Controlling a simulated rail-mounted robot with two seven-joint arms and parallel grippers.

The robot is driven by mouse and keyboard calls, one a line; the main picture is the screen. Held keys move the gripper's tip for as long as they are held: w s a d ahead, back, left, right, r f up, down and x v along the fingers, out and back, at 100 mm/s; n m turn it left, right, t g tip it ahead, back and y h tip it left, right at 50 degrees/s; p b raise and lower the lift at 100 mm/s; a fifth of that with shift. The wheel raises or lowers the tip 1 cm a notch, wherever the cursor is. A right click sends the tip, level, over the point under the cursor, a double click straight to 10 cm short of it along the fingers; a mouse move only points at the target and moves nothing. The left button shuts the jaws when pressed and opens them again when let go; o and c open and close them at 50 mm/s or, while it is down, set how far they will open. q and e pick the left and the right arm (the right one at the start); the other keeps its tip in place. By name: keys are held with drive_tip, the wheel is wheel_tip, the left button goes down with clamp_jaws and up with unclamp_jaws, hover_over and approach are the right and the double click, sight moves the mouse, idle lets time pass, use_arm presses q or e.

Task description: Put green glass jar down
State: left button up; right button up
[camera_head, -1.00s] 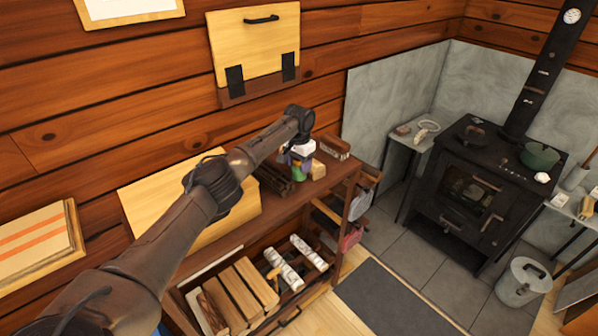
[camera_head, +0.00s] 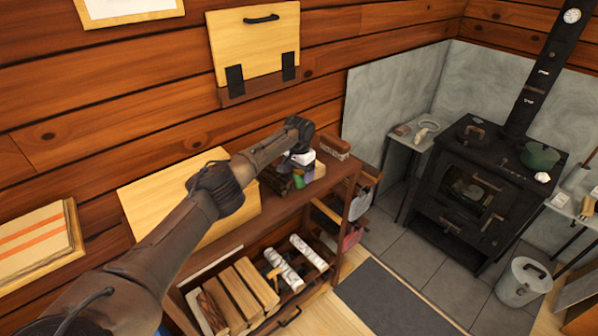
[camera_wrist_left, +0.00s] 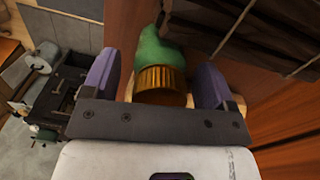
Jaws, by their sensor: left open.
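The green glass jar (camera_wrist_left: 160,52) with a ribbed gold lid (camera_wrist_left: 160,84) shows in the left wrist view, between my two purple fingers. Gaps show between the lid and both fingers, so my left gripper (camera_wrist_left: 157,80) is open around it, not clamped. In the head view the left gripper (camera_head: 302,178) is low over the right part of the wooden shelf top (camera_head: 322,186). A small green patch of the jar (camera_head: 309,177) shows beside the fingers; the jar's base is hidden. My right gripper is not in view.
The black stove (camera_head: 465,190) stands apart at right.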

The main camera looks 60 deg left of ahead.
use_arm(q)
wheel_tip(320, 180, up, 12)
drive_tip(key=shift+r+p, duration=0.2)
drive_tip(key=shift+p, duration=0.2)
drive_tip(key=shift+c, duration=0.3)
drive_tip(key=shift+w, duration=0.1)
idle(0.3)
